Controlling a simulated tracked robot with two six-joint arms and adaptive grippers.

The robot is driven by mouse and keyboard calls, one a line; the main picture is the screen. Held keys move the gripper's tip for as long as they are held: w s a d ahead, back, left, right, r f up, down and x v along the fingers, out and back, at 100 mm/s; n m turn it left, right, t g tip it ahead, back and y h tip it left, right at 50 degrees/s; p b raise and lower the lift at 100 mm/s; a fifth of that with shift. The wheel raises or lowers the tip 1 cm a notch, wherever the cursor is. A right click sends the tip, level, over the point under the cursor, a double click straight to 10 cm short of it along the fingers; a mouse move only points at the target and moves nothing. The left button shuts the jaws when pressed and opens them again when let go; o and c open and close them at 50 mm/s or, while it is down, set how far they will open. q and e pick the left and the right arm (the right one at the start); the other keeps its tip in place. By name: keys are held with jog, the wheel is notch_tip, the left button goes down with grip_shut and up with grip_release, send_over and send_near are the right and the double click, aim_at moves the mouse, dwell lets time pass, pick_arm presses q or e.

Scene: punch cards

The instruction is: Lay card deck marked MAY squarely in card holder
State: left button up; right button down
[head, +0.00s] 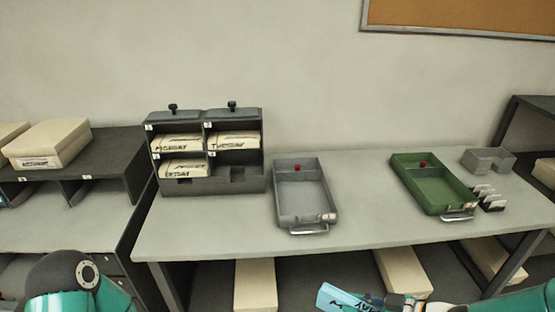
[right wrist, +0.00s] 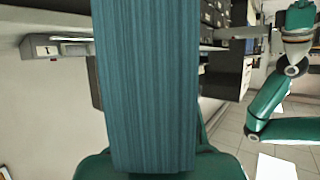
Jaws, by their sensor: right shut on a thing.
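The blue card deck marked MAY (head: 345,300) is at the bottom edge of the head view, its lettering partly cut off. My right gripper (head: 392,302) is shut on it and holds it in front of the table. In the right wrist view the deck (right wrist: 147,85) fills the middle as a striped blue-teal block. A small grey holder with a notched front (head: 488,160), which looks like the card holder, stands at the right back of the table, empty and well away from the deck. My left arm shows at bottom left, but its gripper is out of sight.
A grey tray (head: 278,205) and a green tray (head: 400,178) stand on the table (head: 220,230). Small dark card stands (head: 492,201) sit beside the green tray. A dark rack (head: 215,186) holds decks marked with weekdays. Clear tabletop lies between the trays.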

aim_at(326, 296)
jog(key=a, duration=0.2)
jog(key=w+a+r, duration=0.1)
jog(key=a, duration=0.1)
jog(key=a+r, duration=0.1)
jog(key=a, duration=0.2)
jog(key=shift+w+r, duration=0.2)
jog(key=shift+w, duration=0.05)
jog(key=w+r+m+t+h, duration=0.1)
jog(key=w+m+t+h, duration=0.4)
jog(key=w+m+h, duration=0.15)
jog(key=d+f+m+h, duration=0.2)
jog(key=d+m+h, duration=0.2)
jog(key=d, duration=0.4)
jog(key=shift+s+d+f+m+t, duration=0.2)
jog(key=shift+d+m+t, duration=0.1)
jog(key=shift+m, duration=0.15)
